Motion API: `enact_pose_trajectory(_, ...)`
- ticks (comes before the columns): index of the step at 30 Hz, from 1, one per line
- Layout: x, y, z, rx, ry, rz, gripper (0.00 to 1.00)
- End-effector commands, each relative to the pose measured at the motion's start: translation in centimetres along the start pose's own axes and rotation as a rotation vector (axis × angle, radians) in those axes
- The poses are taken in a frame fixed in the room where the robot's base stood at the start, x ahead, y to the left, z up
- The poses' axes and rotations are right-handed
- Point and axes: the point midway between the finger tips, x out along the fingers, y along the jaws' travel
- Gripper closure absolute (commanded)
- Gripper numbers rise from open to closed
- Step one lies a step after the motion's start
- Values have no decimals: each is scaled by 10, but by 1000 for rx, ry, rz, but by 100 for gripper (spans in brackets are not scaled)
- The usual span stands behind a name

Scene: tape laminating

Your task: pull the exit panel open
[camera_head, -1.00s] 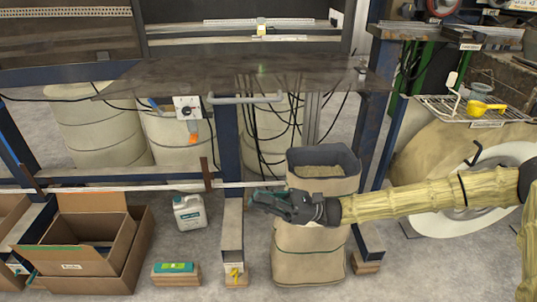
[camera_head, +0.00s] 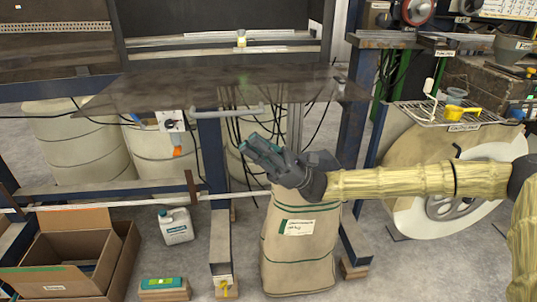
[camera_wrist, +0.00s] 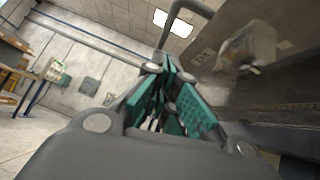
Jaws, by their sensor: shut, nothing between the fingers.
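The exit panel appears to be the smoky see-through sheet (camera_head: 150,88) lying nearly flat across the machine frame. A grey bar handle (camera_head: 228,110) runs along its front edge. My gripper (camera_head: 254,145) is shut and empty, its teal-padded fingers just below and in front of the handle, pointing up and left. In the wrist view, the fingers (camera_wrist: 160,92) are together, and a curved grey bar (camera_wrist: 186,8), likely the handle, shows beyond their tips, apart from them. The panel's underside seems to fill the right of that view, but it is blurred.
A tan bag (camera_head: 298,245) stands below my gripper. A blue post (camera_head: 213,165) is left of it, with a switch box (camera_head: 172,121) further left. Cables hang behind the gripper. A jug (camera_head: 176,227) and cardboard box (camera_head: 45,268) are on the floor.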

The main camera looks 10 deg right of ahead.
Motion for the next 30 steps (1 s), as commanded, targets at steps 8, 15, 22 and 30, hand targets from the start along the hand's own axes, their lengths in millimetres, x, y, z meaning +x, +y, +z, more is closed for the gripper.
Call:
enact_pose_trajectory(8, 30, 0, 20, -1, -1, 1, 100)
enact_pose_trajectory(15, 37, 0, 28, -1, 1, 0, 100)
enact_pose_trajectory(22, 37, 0, 29, -1, 1, 0, 100)
enact_pose_trajectory(30, 56, -2, 30, 29, -3, -3, 100)
